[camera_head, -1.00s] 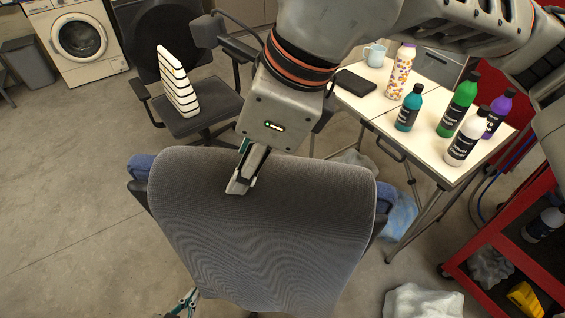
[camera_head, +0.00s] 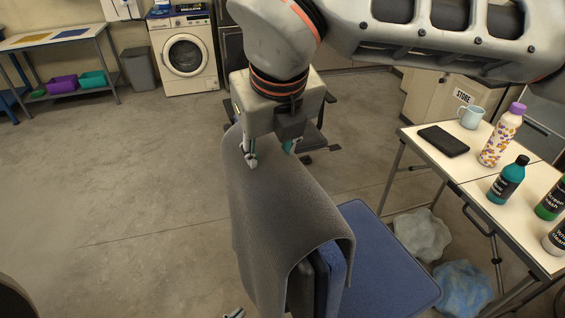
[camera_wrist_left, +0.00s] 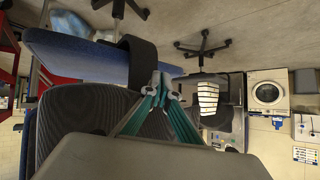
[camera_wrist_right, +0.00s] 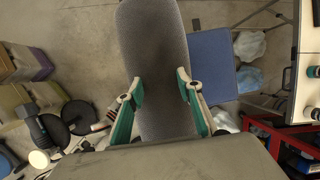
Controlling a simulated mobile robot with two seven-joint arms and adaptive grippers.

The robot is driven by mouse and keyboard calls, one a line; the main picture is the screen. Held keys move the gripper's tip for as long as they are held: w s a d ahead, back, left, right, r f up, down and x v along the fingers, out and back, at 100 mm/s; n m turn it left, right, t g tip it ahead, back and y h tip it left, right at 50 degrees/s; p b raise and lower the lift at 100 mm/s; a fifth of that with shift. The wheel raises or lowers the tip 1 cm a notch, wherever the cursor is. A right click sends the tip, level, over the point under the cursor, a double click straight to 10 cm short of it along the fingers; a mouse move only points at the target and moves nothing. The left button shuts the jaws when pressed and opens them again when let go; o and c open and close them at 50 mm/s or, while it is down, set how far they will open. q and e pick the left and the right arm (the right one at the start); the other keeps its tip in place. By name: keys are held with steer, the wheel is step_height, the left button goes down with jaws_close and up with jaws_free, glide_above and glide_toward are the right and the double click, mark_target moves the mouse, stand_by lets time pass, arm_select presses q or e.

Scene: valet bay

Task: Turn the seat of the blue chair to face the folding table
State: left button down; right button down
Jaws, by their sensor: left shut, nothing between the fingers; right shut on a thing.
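The blue chair's blue seat (camera_head: 385,262) points right, toward the folding table (camera_head: 425,150), with floor between them. Its backrest (camera_head: 275,215) is grey and upright, seen nearly edge-on in the head view. My right gripper (camera_head: 270,155) is closed over the top of the backrest. In the right wrist view its fingers (camera_wrist_right: 160,90) lie on either side of the backrest (camera_wrist_right: 158,45), with the blue seat (camera_wrist_right: 212,65) to the right. My left gripper (camera_head: 235,314) is low at the bottom edge of the head view. In the left wrist view its fingertips (camera_wrist_left: 161,80) are together and empty, close to the chair.
A mug (camera_head: 470,117), a black case (camera_head: 443,140) and several bottles stand on the folding table. Crumpled bags (camera_head: 422,235) lie on the floor below it. A washing machine (camera_head: 184,55) stands at the back. The floor left of the chair is clear.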

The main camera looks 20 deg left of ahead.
steer(key=shift+w+a+m, duration=0.3)
steer(key=shift+w+a, duration=0.1)
steer(key=shift+w, duration=0.1)
steer(key=c, duration=1.4)
jaws_free()
steer(key=shift+r, duration=0.1)
steer(key=v, duration=1.2)
steer(key=shift+s+a, duration=0.1)
